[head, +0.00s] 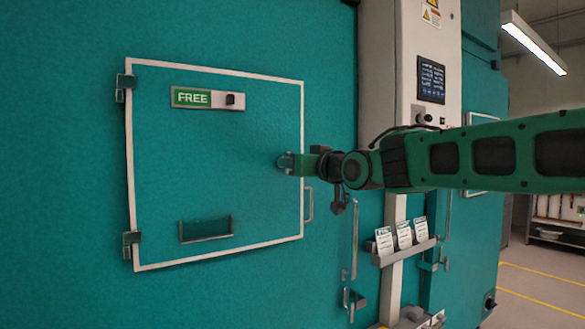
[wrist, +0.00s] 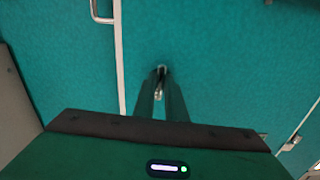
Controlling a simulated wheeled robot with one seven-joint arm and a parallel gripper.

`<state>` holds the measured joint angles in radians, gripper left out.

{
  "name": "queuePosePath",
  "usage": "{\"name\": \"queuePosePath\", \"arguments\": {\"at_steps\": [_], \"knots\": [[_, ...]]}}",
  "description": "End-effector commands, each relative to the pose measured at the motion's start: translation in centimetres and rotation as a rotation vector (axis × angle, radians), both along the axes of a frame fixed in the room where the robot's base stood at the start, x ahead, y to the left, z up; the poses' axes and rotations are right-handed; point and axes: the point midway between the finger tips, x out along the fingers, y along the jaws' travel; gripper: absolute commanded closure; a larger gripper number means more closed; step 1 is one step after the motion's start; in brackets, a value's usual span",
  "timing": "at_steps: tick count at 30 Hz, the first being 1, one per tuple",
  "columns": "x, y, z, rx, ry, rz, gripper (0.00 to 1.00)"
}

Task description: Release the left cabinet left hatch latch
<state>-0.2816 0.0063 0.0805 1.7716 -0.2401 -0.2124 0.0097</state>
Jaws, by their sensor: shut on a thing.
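The hatch (head: 215,140) is a teal square panel with a white outline on the left cabinet (head: 60,150). It looks closed. My gripper (head: 287,163) reaches in from the right to the hatch's right part, just inside its white edge. The latch (wrist: 161,70) shows in the wrist view as a small metal piece between my fingertips (wrist: 161,92). My gripper is shut on it. The fingers hide most of the latch, so I cannot tell how it is turned.
A green FREE sign (head: 193,97) with a black knob sits high on the hatch. Hinges are at its left edge. A pull handle (head: 309,204) is just right of the hatch, below my gripper. A card rack (head: 405,252) stands below my arm.

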Motion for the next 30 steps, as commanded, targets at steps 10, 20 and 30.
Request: {"name": "queuePosePath", "arguments": {"at_steps": [10,20,30], "knots": [[0.37,-0.41,-0.82,-0.072,-0.03,-0.009,1.0],[0.4,-0.46,-0.78,-0.076,-0.033,-0.01,1.0],[0.2,-0.27,-0.36,-0.071,-0.039,-0.006,0.7]]}}
